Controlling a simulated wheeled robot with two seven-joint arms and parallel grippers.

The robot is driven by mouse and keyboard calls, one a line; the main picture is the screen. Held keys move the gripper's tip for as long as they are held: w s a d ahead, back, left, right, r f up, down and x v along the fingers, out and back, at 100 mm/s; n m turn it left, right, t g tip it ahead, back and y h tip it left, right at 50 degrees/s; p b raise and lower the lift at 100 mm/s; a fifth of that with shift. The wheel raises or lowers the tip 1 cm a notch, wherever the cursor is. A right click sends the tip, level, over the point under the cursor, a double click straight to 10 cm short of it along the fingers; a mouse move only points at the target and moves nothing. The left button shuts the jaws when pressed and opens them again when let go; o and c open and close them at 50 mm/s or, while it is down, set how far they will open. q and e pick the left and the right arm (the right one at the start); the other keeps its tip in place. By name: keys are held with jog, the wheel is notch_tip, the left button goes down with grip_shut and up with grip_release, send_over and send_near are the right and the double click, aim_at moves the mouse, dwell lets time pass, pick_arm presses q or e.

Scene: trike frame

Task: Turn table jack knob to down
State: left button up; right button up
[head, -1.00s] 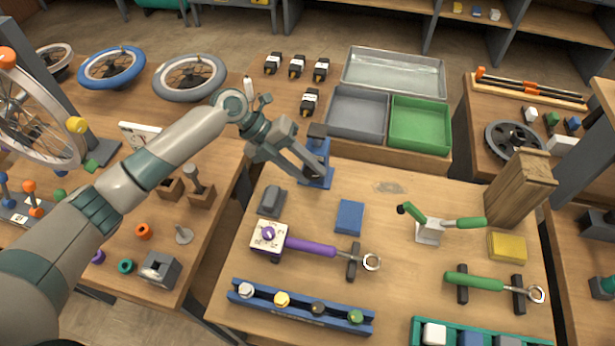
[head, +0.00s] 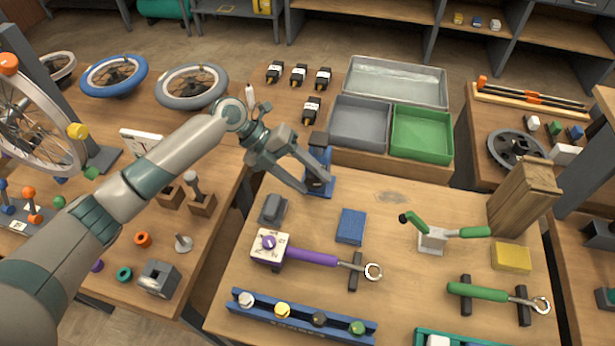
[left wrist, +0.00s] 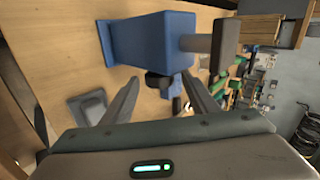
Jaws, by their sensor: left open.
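A blue stand (head: 319,184) with a dark block (head: 319,139) on top stands at the back left of the middle table. I take it for the table jack. In the left wrist view the blue body (left wrist: 150,38) is close, with a dark grey block (left wrist: 225,43) at its right and a round black knob (left wrist: 157,79) below it. My left gripper (head: 316,182) is open beside the stand. In the left wrist view its fingers (left wrist: 163,95) spread either side of the knob, with nothing held. Contact cannot be told. My right gripper is not in view.
A grey block (head: 272,208) and a blue block (head: 351,227) lie in front of the stand. Grey (head: 360,101) and green (head: 451,138) trays stand behind. The table's middle is partly clear.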

pick_arm(q)
jog(key=shift+a+r, duration=0.1)
jog(key=v, duration=1.7)
jog(key=shift+a+p, duration=0.15)
jog(key=shift+p, duration=0.25)
